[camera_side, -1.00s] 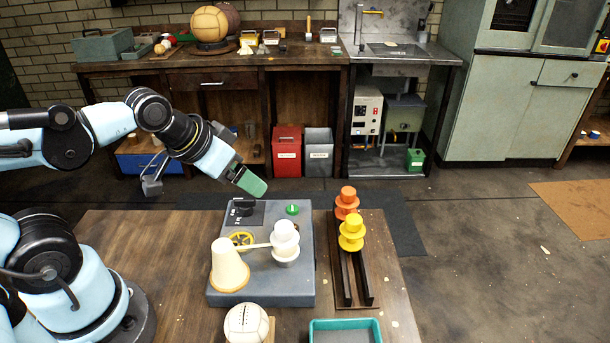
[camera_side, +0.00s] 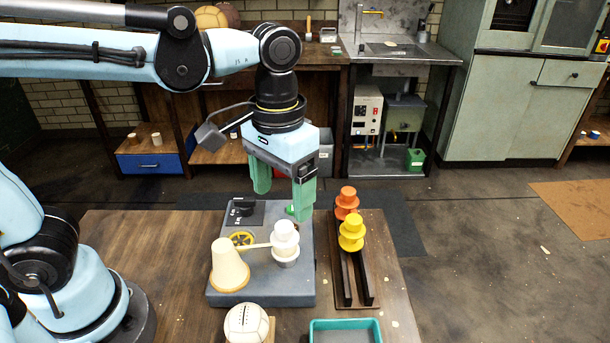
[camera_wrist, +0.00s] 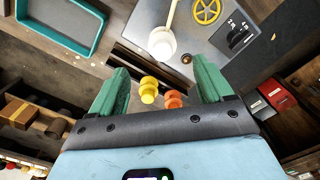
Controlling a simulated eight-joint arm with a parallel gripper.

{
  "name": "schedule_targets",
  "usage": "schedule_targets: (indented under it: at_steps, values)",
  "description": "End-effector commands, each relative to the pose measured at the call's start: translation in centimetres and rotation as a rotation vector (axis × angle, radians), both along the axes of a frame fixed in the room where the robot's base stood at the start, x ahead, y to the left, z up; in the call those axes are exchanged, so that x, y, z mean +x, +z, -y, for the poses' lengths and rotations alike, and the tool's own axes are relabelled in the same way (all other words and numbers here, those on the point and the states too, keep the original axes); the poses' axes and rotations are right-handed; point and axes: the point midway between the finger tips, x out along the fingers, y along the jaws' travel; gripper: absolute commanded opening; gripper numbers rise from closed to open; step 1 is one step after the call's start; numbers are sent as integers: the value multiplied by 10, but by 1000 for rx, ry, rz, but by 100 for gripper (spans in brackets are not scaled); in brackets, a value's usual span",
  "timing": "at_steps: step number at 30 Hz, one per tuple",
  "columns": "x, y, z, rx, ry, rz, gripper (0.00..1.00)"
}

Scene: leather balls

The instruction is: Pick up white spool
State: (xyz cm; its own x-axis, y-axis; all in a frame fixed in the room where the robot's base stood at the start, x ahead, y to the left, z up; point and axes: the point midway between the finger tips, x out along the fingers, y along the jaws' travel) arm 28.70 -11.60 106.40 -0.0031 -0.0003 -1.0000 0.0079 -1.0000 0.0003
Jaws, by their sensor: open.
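The white spool (camera_side: 285,240) stands upright on the grey machine box (camera_side: 262,289), at the end of a thin cream strand or arm from a cream cone (camera_side: 229,266). In the wrist view the white spool (camera_wrist: 162,43) shows ahead of the fingers, near the top centre. My gripper (camera_side: 281,200) points down with green fingers apart, above and behind the spool. Nothing is between the fingertips. In the wrist view my gripper (camera_wrist: 164,84) is spread wide, with a yellow spool (camera_wrist: 149,89) and an orange spool (camera_wrist: 173,99) showing below, between the fingers.
The yellow spool (camera_side: 352,231) and orange spool (camera_side: 346,202) stand on a dark rail rack (camera_side: 345,288) right of the box. A stitched ball (camera_side: 246,323) and teal tray (camera_side: 345,325) are at the front.

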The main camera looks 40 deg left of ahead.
Motion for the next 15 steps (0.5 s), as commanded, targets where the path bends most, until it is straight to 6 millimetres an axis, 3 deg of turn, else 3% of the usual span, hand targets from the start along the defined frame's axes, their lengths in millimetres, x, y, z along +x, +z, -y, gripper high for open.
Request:
schedule_targets:
  at_steps: [9,15]
  values:
    - [0,-44,-1,-1,0,2,80]
    - [0,-60,-1,-1,0,3,80]
